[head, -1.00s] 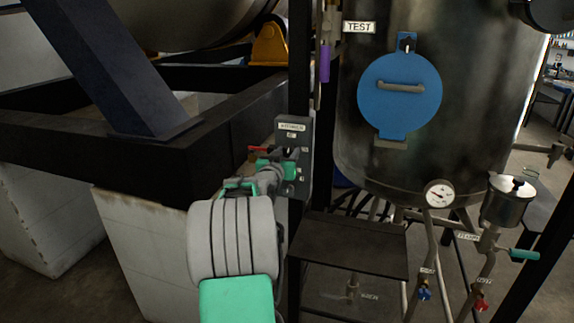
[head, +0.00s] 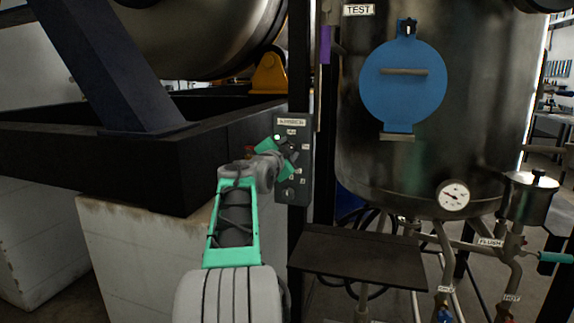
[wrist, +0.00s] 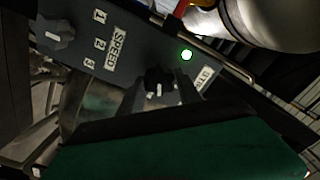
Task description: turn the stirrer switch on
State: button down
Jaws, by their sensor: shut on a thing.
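The stirrer panel (head: 296,190) is a dark grey box on a black post, with a white label at its top. In the wrist view a black switch knob (wrist: 157,75) with a white mark sits below a round lamp (wrist: 186,55) that glows green-white. My gripper (wrist: 160,88) is shut on this knob, a dark finger on each side. In the head view my gripper (head: 286,152) is at the panel and hides most of the switch. A second knob (wrist: 55,35), beside the SPEED label and the numbers 1, 2, 3, stands apart from the fingers.
A steel tank (head: 400,170) with a blue round hatch (head: 402,95) and a dial gauge (head: 453,196) stands right of the panel. A dark shelf (head: 355,255) juts out below. A black frame (head: 100,150) on white blocks lies left.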

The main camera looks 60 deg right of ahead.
jog(key=shift+f+m+b, duration=0.15)
jog(key=shift+m+b, duration=1.85)
jog(key=shift+m, duration=0.5)
jog(key=c, duration=0.8)
grip_release()
jog(key=shift+c, duration=0.2)
jog(key=shift+a, duration=0.1)
jog(key=s+a, duration=0.1)
jog(key=a, duration=0.6)
jog(key=shift+s+a+b, duration=0.15)
jog(key=shift+a+b, duration=0.1)
jog(key=shift+b, duration=0.2)
